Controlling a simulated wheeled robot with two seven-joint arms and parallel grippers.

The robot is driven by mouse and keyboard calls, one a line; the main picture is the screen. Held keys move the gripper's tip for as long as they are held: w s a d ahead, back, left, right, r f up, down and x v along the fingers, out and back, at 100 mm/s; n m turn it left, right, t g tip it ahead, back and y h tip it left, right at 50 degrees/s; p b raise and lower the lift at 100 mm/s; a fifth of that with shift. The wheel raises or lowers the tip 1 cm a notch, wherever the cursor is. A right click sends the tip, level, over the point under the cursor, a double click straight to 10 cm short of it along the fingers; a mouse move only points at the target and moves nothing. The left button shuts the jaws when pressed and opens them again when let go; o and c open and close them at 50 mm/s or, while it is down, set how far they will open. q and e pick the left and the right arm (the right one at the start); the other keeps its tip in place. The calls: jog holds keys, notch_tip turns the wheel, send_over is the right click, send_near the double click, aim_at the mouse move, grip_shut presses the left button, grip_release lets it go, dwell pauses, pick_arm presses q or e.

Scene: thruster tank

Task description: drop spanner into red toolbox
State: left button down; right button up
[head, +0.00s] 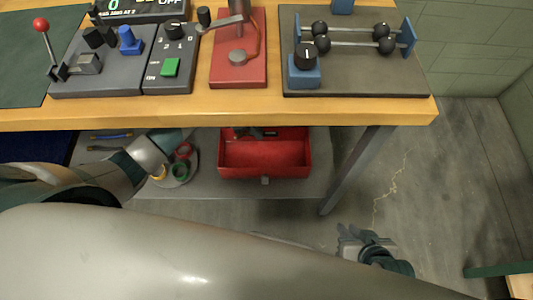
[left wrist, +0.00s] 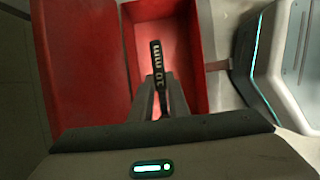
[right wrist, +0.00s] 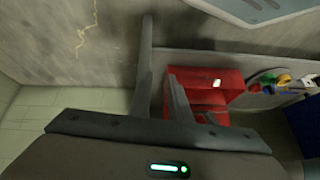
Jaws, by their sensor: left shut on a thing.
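The red toolbox (head: 264,160) stands open on the low shelf under the bench. It also shows in the left wrist view (left wrist: 198,55) and the right wrist view (right wrist: 233,98). My left gripper (left wrist: 160,90) is shut on the black spanner (left wrist: 157,62), whose pale marking faces the camera. In the left wrist view the spanner is in front of the toolbox's open tray; its height above the floor of the tray is unclear. My right gripper (head: 362,240) is open and empty, low at the right, apart from the toolbox.
The wooden bench top (head: 200,115) overhangs the toolbox. A bench leg (head: 355,170) stands right of it. A round dish with coloured rings (head: 180,165) lies left of it on the shelf (head: 225,190). The floor (head: 430,180) at the right is clear.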

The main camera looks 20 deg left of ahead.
pick_arm(q)
jog(key=shift+f, duration=0.1)
pick_arm(e)
jog(key=shift+w, duration=0.1)
